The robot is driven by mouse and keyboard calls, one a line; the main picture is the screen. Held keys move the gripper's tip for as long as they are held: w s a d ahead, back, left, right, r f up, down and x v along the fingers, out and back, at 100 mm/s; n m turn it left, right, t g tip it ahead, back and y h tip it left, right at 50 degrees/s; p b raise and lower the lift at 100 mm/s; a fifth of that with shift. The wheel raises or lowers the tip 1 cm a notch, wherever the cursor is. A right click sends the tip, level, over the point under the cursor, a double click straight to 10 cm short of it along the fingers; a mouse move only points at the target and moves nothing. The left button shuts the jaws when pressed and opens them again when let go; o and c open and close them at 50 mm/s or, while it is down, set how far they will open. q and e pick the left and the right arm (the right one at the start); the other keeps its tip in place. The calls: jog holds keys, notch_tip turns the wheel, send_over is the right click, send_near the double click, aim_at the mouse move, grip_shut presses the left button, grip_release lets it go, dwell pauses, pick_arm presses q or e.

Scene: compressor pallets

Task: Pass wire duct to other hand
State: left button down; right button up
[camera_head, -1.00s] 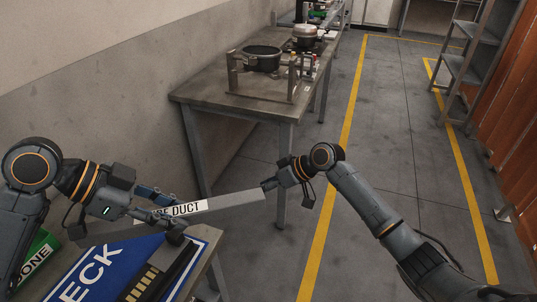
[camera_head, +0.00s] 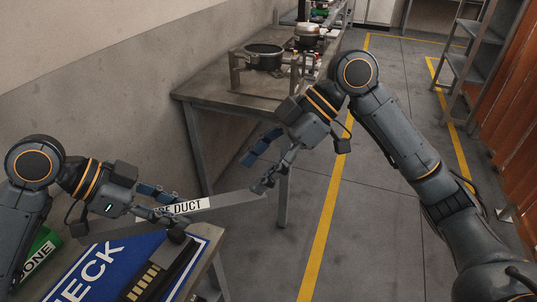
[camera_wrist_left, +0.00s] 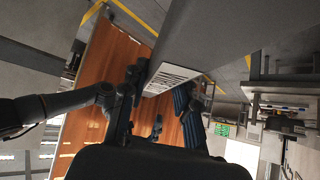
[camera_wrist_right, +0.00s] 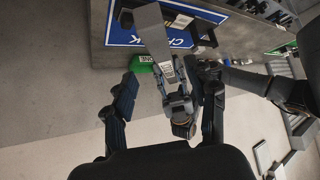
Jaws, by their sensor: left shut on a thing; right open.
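The wire duct (camera_head: 236,201) is a long grey bar with a white label, slightly tilted and held above the blue-topped table in the head view. My left gripper (camera_head: 170,210) is shut on it near the label. The left wrist view shows the duct (camera_wrist_left: 222,45) running out from between the left fingers. My right gripper (camera_head: 257,172) is open, with its fingers spread just above the duct's right end. In the right wrist view the duct (camera_wrist_right: 152,30) lies ahead of the open fingers; I cannot tell whether they touch it.
A blue sign (camera_head: 90,272) reading "ECK" and a dark part with yellowish strips (camera_head: 158,272) lie below the duct. A green bin labelled "DONE" (camera_head: 38,250) is at left. A grey table (camera_head: 215,88) with pots stands behind. Open floor lies at right.

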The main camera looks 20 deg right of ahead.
aim_at(228, 198)
jog(key=x, duration=0.9)
jog(key=shift+c, duration=0.2)
jog(key=c, duration=1.1)
pick_arm(q)
jog(key=c, duration=0.9)
grip_release()
jog(key=shift+c, duration=0.2)
pick_arm(e)
grip_shut()
